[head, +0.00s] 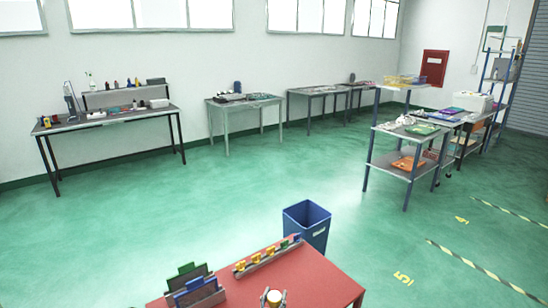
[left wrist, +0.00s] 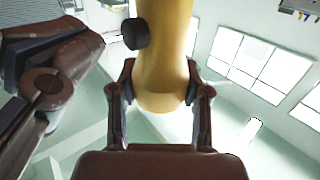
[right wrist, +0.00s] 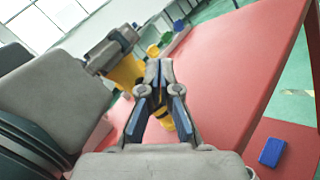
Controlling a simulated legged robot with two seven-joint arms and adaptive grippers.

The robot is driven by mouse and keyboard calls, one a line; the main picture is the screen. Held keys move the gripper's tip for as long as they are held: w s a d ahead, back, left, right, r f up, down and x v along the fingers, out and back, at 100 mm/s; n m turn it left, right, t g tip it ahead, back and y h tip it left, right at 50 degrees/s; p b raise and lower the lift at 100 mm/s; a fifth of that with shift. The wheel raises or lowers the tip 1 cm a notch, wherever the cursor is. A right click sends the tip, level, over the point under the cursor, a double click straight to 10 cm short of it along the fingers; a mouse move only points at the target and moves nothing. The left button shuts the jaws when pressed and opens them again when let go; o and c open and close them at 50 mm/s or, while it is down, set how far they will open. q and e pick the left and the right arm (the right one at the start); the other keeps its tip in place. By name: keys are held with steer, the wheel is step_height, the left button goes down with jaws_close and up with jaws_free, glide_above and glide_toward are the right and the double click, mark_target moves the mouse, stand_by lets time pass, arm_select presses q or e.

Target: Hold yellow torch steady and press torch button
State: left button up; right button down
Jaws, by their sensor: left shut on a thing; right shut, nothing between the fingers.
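The yellow torch (left wrist: 165,50) fills the top middle of the left wrist view, with its round black button (left wrist: 135,33) on its left side. My left gripper (left wrist: 160,92) is shut around the torch, one finger on each side. It shows small at the bottom edge of the head view (head: 273,298), above the red table. My right gripper (right wrist: 160,75) is shut and empty. In the right wrist view the torch (right wrist: 125,72) shows to the left of its fingertips, partly covered. In the left wrist view my right gripper is left of the button; contact cannot be told.
The red table (head: 315,281) carries a rack (head: 265,259) of yellow, green and blue items and a holder with green and blue panels (head: 195,290). A blue bin (head: 306,222) stands behind it. Workbenches line the far wall; the green floor between is clear.

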steer(key=s+d, duration=0.2)
steer(key=s, duration=0.1)
steer(key=s+d, duration=0.1)
steer(key=s, duration=0.1)
steer(key=shift+d, duration=0.15)
stand_by(1.6)
steer(key=shift+s+d+f, duration=0.1)
steer(key=shift+s+d, duration=0.25)
steer(key=shift+s, duration=0.3)
steer(key=shift+s+d+f, duration=0.1)
steer(key=shift+s+d, duration=0.2)
steer(key=shift+s, duration=0.3)
steer(key=shift+w, duration=0.15)
steer(key=shift+w+a, duration=0.9)
steer(key=shift+w, duration=0.25)
steer(key=shift+w+a, duration=0.9)
steer(key=shift+w, duration=0.25)
steer(key=shift+w+a, duration=0.9)
steer(key=shift+w, duration=0.25)
steer(key=shift+w+a, duration=0.25)
